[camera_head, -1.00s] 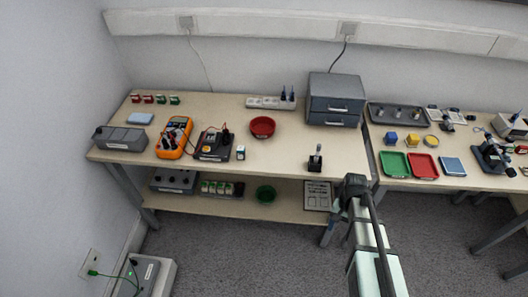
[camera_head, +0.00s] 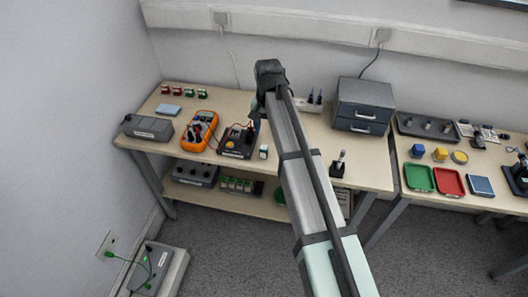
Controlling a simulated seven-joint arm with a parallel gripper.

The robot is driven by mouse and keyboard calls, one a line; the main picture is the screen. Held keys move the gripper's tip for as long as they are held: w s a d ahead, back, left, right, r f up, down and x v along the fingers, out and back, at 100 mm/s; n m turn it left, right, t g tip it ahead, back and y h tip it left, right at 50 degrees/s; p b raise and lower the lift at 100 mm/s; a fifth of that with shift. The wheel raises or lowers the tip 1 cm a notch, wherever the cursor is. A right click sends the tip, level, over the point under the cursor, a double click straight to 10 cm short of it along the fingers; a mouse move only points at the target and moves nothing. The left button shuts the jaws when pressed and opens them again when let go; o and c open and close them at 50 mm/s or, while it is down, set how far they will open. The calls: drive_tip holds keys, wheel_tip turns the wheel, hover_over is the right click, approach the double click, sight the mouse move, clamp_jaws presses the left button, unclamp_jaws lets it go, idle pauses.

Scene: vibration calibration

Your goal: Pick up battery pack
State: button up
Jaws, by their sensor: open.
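No thing can be told for certain as the battery pack at this size. Several small green-and-white blocks, possibly battery packs (camera_head: 238,185), stand in a dark holder on the lower shelf. My gripper (camera_head: 268,76), at the dark end of my arm, is over the back of the bench and apart from these things. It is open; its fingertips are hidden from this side.
An orange multimeter (camera_head: 199,131) and a grey box (camera_head: 148,127) stand left on the bench. A grey drawer unit (camera_head: 362,105) stands right of my arm. Green (camera_head: 419,178) and red (camera_head: 450,182) trays lie on the right table. My arm hides the bench's middle.

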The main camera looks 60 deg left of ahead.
sight(264, 147)
drive_tip(key=shift+n, duration=0.3)
drive_tip(key=a+f, duration=0.1)
drive_tip(key=f, duration=0.3)
drive_tip(key=a+f, duration=0.1)
drive_tip(key=f, duration=0.7)
drive_tip(key=shift+w+a+f, duration=0.2)
drive_tip(key=shift+a+f, duration=0.05)
drive_tip(key=shift+a, duration=0.15)
drive_tip(key=shift+c, duration=0.4)
drive_tip(key=c, duration=1)
drive_tip(key=shift+r, duration=0.15)
